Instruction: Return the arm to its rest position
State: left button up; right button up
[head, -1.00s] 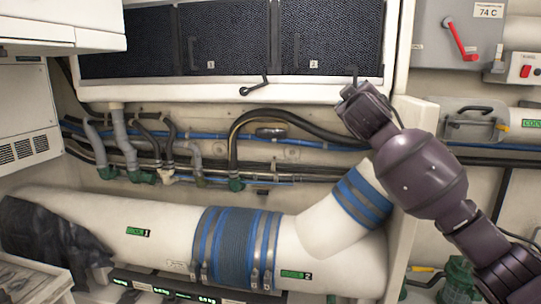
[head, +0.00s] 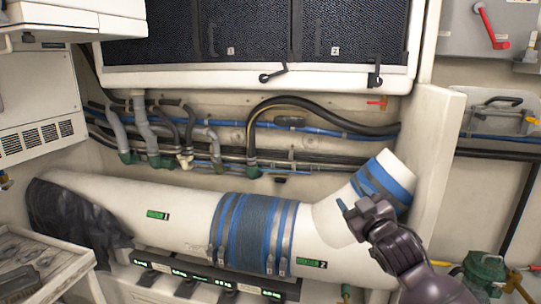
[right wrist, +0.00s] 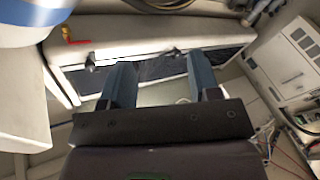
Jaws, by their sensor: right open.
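My right gripper (head: 362,212) is in front of the right end of the large white duct (head: 180,205), near its upward branch with blue bands. In the right wrist view its two fingers (right wrist: 160,85) are apart with nothing between them, so it is open and empty. My right arm comes in from the lower right in the head view. My left gripper is in neither current view.
A dark-panelled cabinet (head: 260,35) with latches hangs above hoses and pipes (head: 200,140). A white upright panel (head: 440,170) stands right of the duct. A tray (head: 45,275) is at lower left. A green device (head: 485,270) is at lower right.

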jog(key=s+d+f+m+g+h, duration=0.1)
jog(key=s+d+f+m+g, duration=0.1)
jog(key=s+f, duration=0.9)
jog(key=s+d+f+m+g+h, duration=0.2)
jog(key=s+d+f+m, duration=0.1)
jog(key=s+f, duration=0.8)
jog(key=s+d+f+m+g+h, duration=0.1)
jog(key=s+d+f+m+g, duration=0.1)
jog(key=s+f, duration=0.9)
notch_tip(320, 180, down, 3)
jog(key=shift+s+d+f+g+h, duration=0.1)
jog(key=shift+s+d+g+h, duration=0.3)
jog(key=shift+d+g, duration=0.1)
